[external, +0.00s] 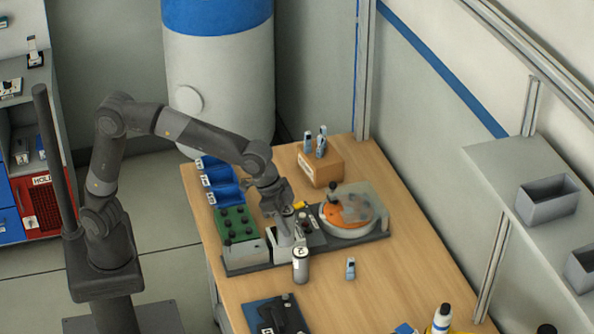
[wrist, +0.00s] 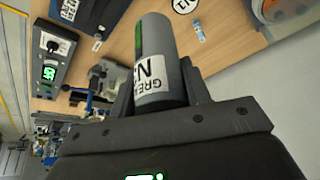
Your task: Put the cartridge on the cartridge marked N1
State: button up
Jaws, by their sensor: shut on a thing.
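My gripper (external: 284,218) points down over the front of the dark base plate on the bench. In the wrist view its fingers are shut on a grey cartridge (wrist: 155,35) with a white label reading GREA... and N; the rest of the mark is turned out of sight. In the external view the held cartridge is hard to make out among the fingers. Another grey cartridge (external: 301,267) with a pale label stands upright just in front of my gripper, apart from it. A round white top mark (wrist: 186,4), cut by the frame edge, appears to be its top; I cannot read it.
A turntable (external: 347,222) with an orange disc and clear cover stands right of my gripper. A green-topped block (external: 236,226) stands left, blue bins (external: 221,182) behind it. A small blue-white piece (external: 350,268) lies to the right. A dark device (external: 276,313) is at the front.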

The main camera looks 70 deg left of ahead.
jog(key=shift+w+a+f, duration=0.55)
jog(key=shift+w+f, duration=0.35)
jog(key=shift+f, duration=0.4)
jog(key=shift+w+a+f, duration=0.55)
jog(key=shift+w+f, duration=0.3)
jog(key=shift+f, duration=0.4)
jog(key=shift+w+a+f, duration=0.55)
jog(key=shift+w+f, duration=0.35)
jog(key=shift+f, duration=0.4)
jog(key=shift+f, duration=0.1)
jog(key=o, duration=1.1)
